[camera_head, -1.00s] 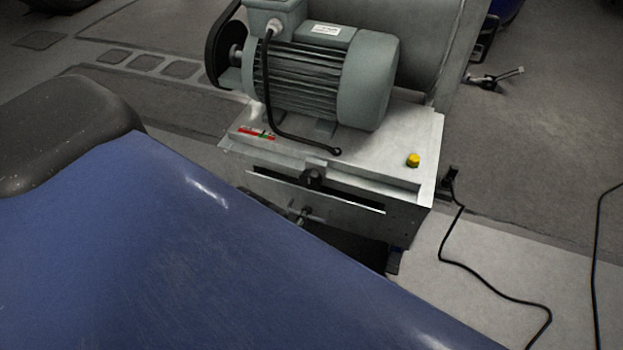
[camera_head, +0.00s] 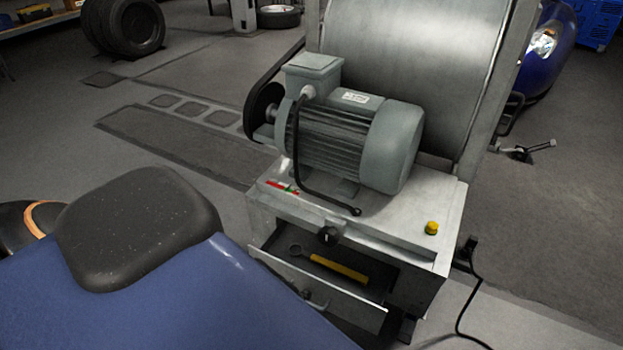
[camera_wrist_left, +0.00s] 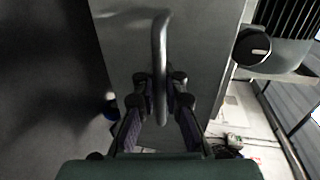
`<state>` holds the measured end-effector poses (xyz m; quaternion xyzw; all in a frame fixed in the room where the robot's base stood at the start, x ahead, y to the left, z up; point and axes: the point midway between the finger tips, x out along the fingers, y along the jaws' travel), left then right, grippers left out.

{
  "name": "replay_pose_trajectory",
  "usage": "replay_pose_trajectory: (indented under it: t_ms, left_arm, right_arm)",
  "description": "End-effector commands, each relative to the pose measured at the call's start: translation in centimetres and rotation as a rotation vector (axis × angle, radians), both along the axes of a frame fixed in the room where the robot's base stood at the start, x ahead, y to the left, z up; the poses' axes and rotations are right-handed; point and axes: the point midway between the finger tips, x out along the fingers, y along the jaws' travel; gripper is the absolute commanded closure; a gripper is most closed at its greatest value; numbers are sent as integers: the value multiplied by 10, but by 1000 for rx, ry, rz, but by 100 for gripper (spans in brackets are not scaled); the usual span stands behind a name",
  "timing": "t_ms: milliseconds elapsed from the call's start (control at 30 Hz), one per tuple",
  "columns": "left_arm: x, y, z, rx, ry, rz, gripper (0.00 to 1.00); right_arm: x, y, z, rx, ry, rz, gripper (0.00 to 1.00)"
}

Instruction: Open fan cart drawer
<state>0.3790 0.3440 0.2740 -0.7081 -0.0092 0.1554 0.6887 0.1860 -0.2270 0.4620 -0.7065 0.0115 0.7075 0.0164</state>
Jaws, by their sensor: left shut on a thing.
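The fan cart (camera_head: 290,205) is a pale metal box under a grey motor, in the middle of the head view. Its drawer (camera_head: 350,308) stands pulled out at the front. Inside lie a yellow bar-shaped object (camera_head: 338,268) and a dark ring-ended tool (camera_head: 296,250). In the left wrist view, the drawer's bar handle (camera_wrist_left: 160,45) runs between the fingers of my left gripper (camera_wrist_left: 160,92), which is shut on it. In the head view, only a small part of the handle area (camera_head: 315,297) shows past my blue body. My right gripper is out of view.
The grey motor (camera_head: 350,140) and a large drum (camera_head: 410,65) rise above the cart. A black knob (camera_head: 327,236) and a yellow button (camera_head: 432,228) are on the cart. A black cable (camera_head: 462,312) lies on the floor at right. Tyres (camera_head: 122,25) stand far back left.

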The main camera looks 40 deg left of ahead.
Motion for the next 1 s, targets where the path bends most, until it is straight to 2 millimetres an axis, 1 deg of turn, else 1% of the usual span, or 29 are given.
replay_pose_trajectory:
  t_ms: [33, 200, 400, 567, 900, 933, 1000]
  left_arm:
    - [-11, -1, 1, 2, -1, 3, 100]
    - [-38, -8, 1, 3, -2, 4, 100]
    - [-56, -12, 2, 5, -4, 4, 100]
    - [-61, -14, 2, 5, -5, 5, 100]
    - [-62, -14, 2, 6, -6, 7, 100]
    - [-62, -14, 2, 6, -6, 7, 91]
    - [-62, -14, 2, 6, -5, 7, 85]
  right_arm:
    - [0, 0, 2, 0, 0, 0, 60]
    - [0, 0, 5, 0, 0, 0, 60]
    - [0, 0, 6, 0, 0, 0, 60]
    - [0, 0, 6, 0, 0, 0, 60]
    - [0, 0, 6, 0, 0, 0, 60]
    - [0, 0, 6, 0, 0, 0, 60]
    - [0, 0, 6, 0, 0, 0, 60]
